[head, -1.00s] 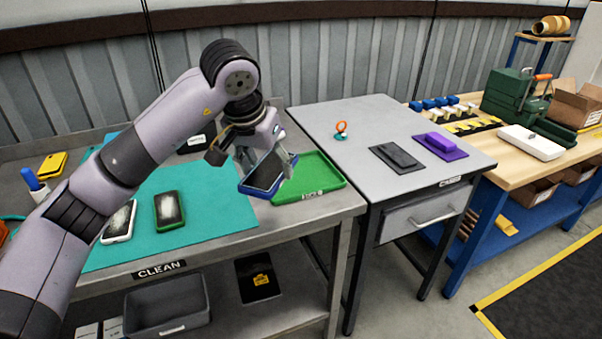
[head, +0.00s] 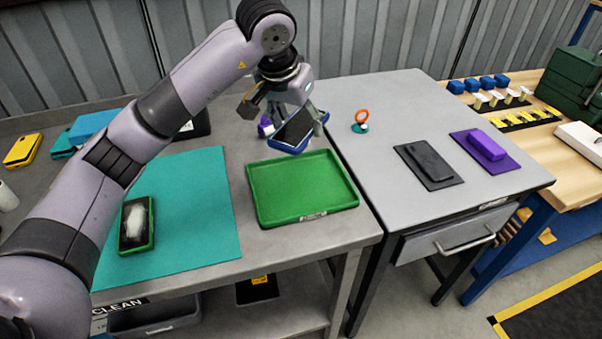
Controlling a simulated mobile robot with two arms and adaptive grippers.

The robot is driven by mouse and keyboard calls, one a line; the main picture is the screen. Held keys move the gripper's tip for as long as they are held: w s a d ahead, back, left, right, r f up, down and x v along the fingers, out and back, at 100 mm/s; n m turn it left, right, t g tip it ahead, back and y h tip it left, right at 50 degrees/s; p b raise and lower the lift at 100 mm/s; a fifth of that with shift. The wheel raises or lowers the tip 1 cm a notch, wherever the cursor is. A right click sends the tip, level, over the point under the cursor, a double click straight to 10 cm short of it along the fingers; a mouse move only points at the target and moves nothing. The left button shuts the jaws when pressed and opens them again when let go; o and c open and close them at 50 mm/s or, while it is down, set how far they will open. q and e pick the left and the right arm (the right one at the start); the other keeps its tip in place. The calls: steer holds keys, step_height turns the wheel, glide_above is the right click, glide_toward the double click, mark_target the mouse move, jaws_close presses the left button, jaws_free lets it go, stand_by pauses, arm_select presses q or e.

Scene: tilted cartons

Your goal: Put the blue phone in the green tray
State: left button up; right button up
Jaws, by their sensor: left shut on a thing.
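The blue phone (head: 294,131), with a dark screen and blue edge, is in my left gripper (head: 303,122), which is shut on it. The phone is tilted and held above the table, just beyond the far edge of the green tray in the picture. The green tray (head: 303,187) lies on the grey metal table, and its visible floor is empty. My right gripper is not in view.
A green-edged phone (head: 136,224) lies on the teal mat (head: 200,205), left of the tray. A yellow phone (head: 23,150) lies at the far left.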

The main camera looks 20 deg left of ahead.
arm_select(q)
step_height(320, 180, down, 5)
steer(key=p, duration=0.1)
glide_above(301, 185)
steer(key=s, duration=0.1)
steer(key=f, duration=0.7)
steer(key=shift+s+a+f, duration=0.15)
steer(key=shift+a, duration=0.05)
step_height(301, 185, down, 3)
steer(key=shift+f+p, duration=0.15)
steer(key=shift+p, duration=0.3)
steer(key=shift+f, duration=0.4)
steer(key=o, duration=1.3)
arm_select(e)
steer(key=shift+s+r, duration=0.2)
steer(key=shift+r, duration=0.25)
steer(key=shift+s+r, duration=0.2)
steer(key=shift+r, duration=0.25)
